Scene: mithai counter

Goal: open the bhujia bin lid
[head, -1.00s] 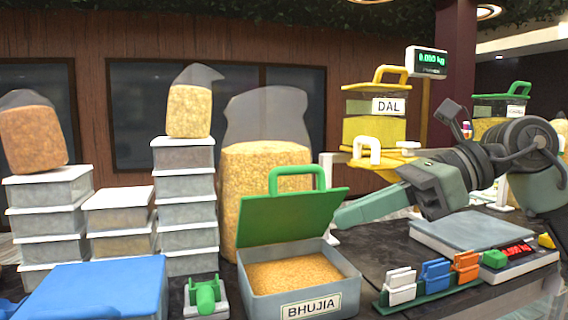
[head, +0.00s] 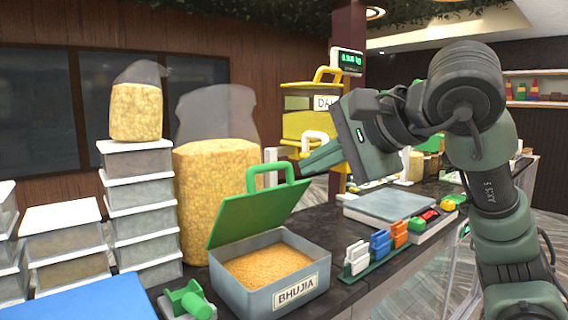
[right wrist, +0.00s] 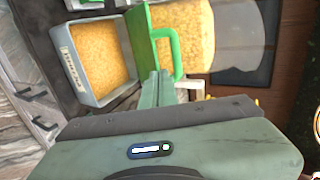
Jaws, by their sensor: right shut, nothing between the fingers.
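The bhujia bin (head: 290,297) is a grey box labelled BHUJIA on the counter, filled with orange-yellow bhujia. Its green lid (head: 258,212) stands raised at the back edge, leaning back with its handle (head: 270,172) up. My right gripper (head: 306,168) is shut and empty, just right of the lid's handle in the head view. In the right wrist view, the bin (right wrist: 67,62) lies at upper left and the lid (right wrist: 137,40) stands edge-on. The fingers (right wrist: 153,82) show close to the lid; I cannot tell if they touch it. My left gripper is not in view.
A scale (head: 388,206) and a rack of coloured clips (head: 380,244) stand right of the bin. Stacked white-lidded boxes (head: 140,200) and a large snack bag (head: 210,190) stand left and behind. The yellow DAL bin (head: 312,125) is at the back. A green tool (head: 188,298) lies front left.

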